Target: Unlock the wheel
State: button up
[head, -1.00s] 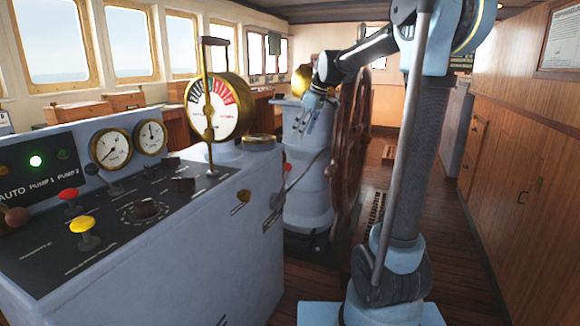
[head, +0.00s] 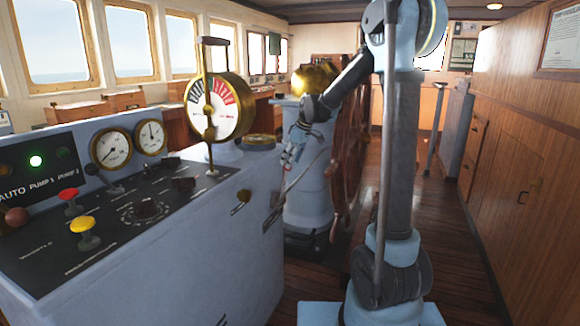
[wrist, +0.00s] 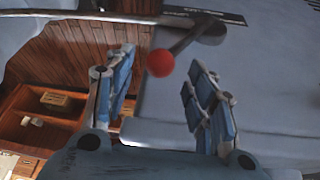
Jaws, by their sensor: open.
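The ship's wheel (head: 350,150) is brown and stands upright beside its pale blue-grey pedestal (head: 305,195), partly hidden behind my arm. In the wrist view a small red ball knob (wrist: 160,62) sits on the end of a short dark lever (wrist: 187,42). My gripper (wrist: 161,66) is open and empty. Its blue finger pads stand on either side of the knob in the picture, apart from it. In the head view my gripper (head: 289,158) is in front of the pedestal, near the console's far end, and the red knob cannot be made out.
The grey console (head: 200,250) fills the left foreground, carrying a brass telegraph dial (head: 215,107), gauges, a red knob (head: 69,195) and a yellow knob (head: 82,225). Wooden cabinets (head: 530,180) line the right side. The plank floor (head: 455,270) between is clear.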

jog(key=shift+x, duration=1.4)
